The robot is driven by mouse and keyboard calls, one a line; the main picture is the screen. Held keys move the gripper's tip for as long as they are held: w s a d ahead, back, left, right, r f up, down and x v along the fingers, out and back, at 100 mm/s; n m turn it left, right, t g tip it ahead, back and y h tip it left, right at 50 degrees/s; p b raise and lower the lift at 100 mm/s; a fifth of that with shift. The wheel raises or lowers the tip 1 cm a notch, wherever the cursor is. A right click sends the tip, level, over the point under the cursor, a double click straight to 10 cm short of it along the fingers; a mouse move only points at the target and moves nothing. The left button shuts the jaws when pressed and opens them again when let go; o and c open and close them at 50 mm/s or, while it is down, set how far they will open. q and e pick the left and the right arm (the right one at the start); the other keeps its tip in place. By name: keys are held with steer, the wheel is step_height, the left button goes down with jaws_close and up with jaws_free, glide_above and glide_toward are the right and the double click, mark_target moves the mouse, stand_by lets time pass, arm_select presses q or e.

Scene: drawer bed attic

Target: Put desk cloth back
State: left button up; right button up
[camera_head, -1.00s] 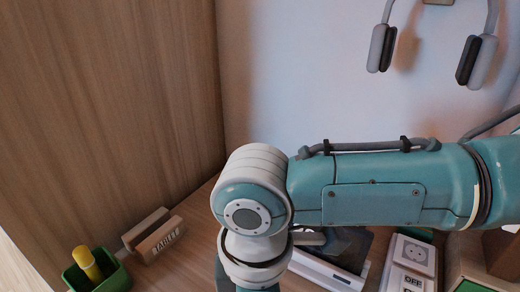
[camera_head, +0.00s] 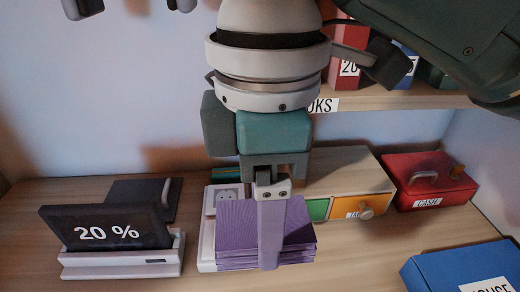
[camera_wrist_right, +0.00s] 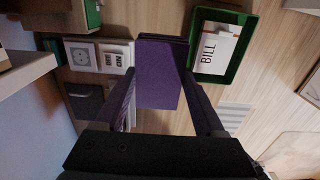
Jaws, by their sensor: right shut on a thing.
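The desk cloth (camera_head: 290,230) is a folded purple stack of several layers. My right gripper (camera_head: 270,258) comes down from above and is shut on the cloth, with one finger lying across its near face. In the right wrist view the purple cloth (camera_wrist_right: 160,75) sits between the two fingers of the gripper (camera_wrist_right: 163,85). The cloth is in front of a white socket-and-switch block, above or on the desk; I cannot tell whether it touches the desk.
A tablet reading 20 % (camera_head: 110,225) stands at left. The white socket block (camera_head: 222,196) is partly hidden behind the cloth. A drawer box (camera_head: 345,172), a red cash box (camera_head: 425,180) and a blue box (camera_head: 455,268) are right. A green bill tray (camera_wrist_right: 194,65) shows in the wrist view.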

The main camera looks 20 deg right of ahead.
steer(key=shift+d+f, duration=0.2)
step_height(320, 180, down, 15)
steer(key=b, duration=0.4)
steer(key=shift+f+b, duration=0.9)
steer(key=shift+f, duration=1.3)
steer(key=shift+f, duration=0.2)
steer(key=o, duration=1.2)
steer(key=shift+c, duration=0.2)
steer(key=shift+r, duration=0.1)
